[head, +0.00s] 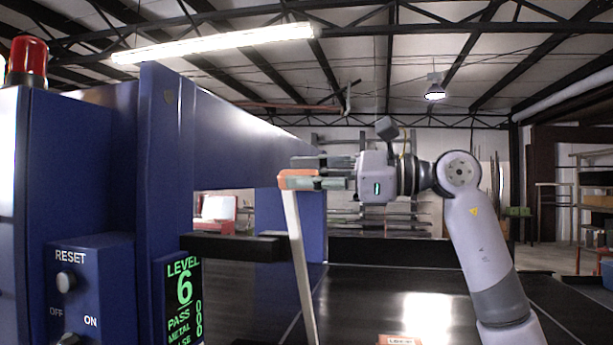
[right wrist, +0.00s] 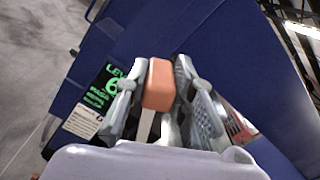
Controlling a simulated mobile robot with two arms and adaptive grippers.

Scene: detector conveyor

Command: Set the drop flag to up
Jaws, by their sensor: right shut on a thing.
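The drop flag is a pale thin bar (head: 300,265) with an orange block (right wrist: 158,85) at its top end. In the head view the bar stands close to upright, its top leaning a little left, and its lower end runs out of the picture. My right gripper (head: 300,171) reaches in from the right and is shut on the orange end. The right wrist view shows the orange block between its two grey fingers. My left gripper is not in view.
A blue detector housing (head: 168,190) with a RESET knob (head: 66,281) and a green-lettered display (head: 183,295) stands at left. A red beacon (head: 27,60) tops it. The dark conveyor belt (head: 370,300) runs below my right arm, with a small orange-and-white box (head: 399,341) at the bottom edge.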

